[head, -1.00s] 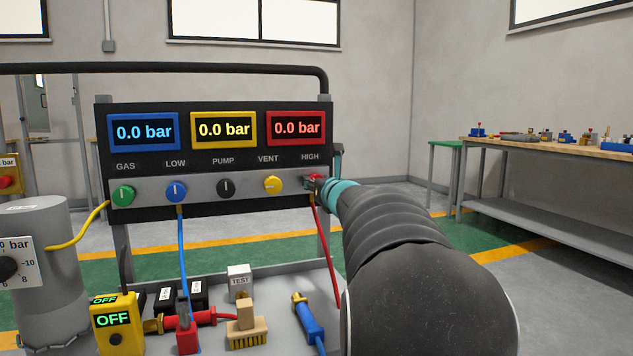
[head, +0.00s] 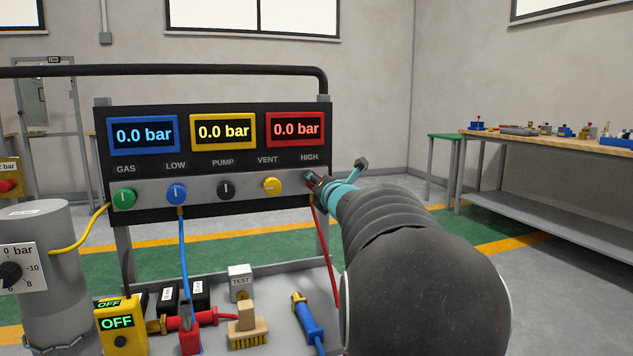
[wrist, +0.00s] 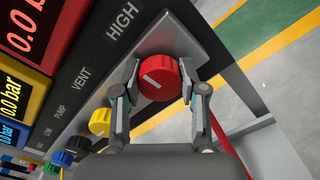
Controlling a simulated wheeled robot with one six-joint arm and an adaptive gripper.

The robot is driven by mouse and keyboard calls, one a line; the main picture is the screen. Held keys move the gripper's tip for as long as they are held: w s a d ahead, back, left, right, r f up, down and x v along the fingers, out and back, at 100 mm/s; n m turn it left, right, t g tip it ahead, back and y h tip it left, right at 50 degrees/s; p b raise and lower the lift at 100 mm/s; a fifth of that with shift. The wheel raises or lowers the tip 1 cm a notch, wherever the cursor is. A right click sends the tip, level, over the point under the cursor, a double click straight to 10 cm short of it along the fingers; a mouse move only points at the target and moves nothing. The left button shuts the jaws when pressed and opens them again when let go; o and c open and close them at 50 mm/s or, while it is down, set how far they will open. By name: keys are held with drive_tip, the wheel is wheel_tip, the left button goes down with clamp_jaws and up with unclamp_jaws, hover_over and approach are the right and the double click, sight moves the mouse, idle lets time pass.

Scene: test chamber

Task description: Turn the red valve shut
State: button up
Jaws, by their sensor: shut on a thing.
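The red valve (wrist: 158,78) is a round knob at the right end of the panel's grey strip, by the word HIGH. Its white mark points to the left and slightly up in the wrist view. My gripper (wrist: 159,88) is shut on it, one finger on each side. In the head view my gripper (head: 317,183) covers most of the knob. The red HIGH display (head: 296,129) above it reads 0.0 bar.
Green (head: 125,198), blue (head: 176,194), black (head: 226,190) and yellow (head: 272,186) knobs sit along the strip to the left. A red hose (head: 322,235) hangs below my gripper. A brush (head: 248,325) and a blue-handled tool (head: 308,318) lie below the panel.

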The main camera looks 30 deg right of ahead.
drive_tip(key=shift+m, duration=0.3)
drive_tip(key=o, duration=1.1)
drive_tip(key=shift+o, duration=0.2)
drive_tip(key=v, duration=1.2)
drive_tip(key=shift+a, duration=0.1)
